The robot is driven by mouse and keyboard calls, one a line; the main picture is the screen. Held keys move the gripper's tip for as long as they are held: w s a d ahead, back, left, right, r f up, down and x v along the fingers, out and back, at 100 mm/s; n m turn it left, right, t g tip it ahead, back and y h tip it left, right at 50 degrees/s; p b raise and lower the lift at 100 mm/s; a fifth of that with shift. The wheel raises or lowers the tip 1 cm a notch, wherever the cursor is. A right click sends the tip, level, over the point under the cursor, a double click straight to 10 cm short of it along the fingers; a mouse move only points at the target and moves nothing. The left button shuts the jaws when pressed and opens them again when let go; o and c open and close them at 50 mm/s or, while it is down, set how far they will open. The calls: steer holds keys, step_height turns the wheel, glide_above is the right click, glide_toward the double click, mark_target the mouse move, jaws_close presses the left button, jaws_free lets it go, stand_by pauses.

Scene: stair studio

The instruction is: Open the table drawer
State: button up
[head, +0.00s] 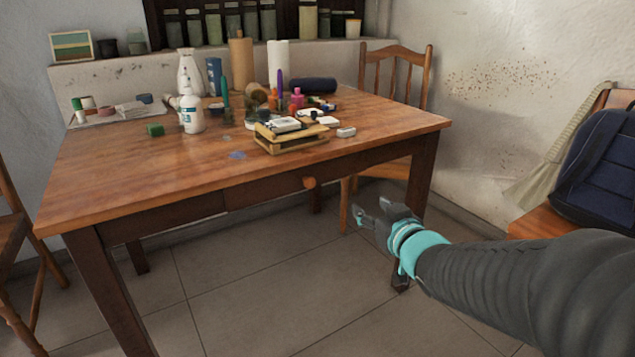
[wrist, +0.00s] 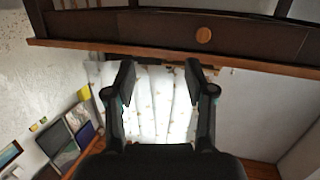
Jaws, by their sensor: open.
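The wooden table (head: 110,180) has a dark drawer front (head: 262,193) under its top, and the drawer looks shut, flush with the frame. A round orange-brown wooden knob (head: 310,182) sits on the drawer front. In the wrist view the knob (wrist: 203,35) is near the top, on the dark drawer front (wrist: 150,27), beyond the fingertips and a little right of their middle. My gripper (head: 366,212) is to the right of and lower than the knob in the head view, apart from it. In the wrist view my gripper (wrist: 160,75) has its two fingers spread with nothing between them.
A wooden chair (head: 395,75) stands behind the table, another (head: 12,225) at the left. A dark blue backpack (head: 600,165) rests at the right. The tiled floor (head: 255,290) before the table is clear.

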mark_target(312, 183)
steer(key=w+a+y, duration=0.1)
steer(key=w+a, duration=0.3)
steer(key=w+a+n+y, duration=0.1)
steer(key=w+a+y, duration=0.1)
steer(key=w+a, duration=0.2)
steer(key=w+a+f+n+y, duration=0.1)
steer(key=w+a, duration=0.2)
steer(key=a, duration=0.1)
steer(key=shift+w+a+y, duration=0.35)
steer(key=shift+w+y, duration=0.05)
jaws_close()
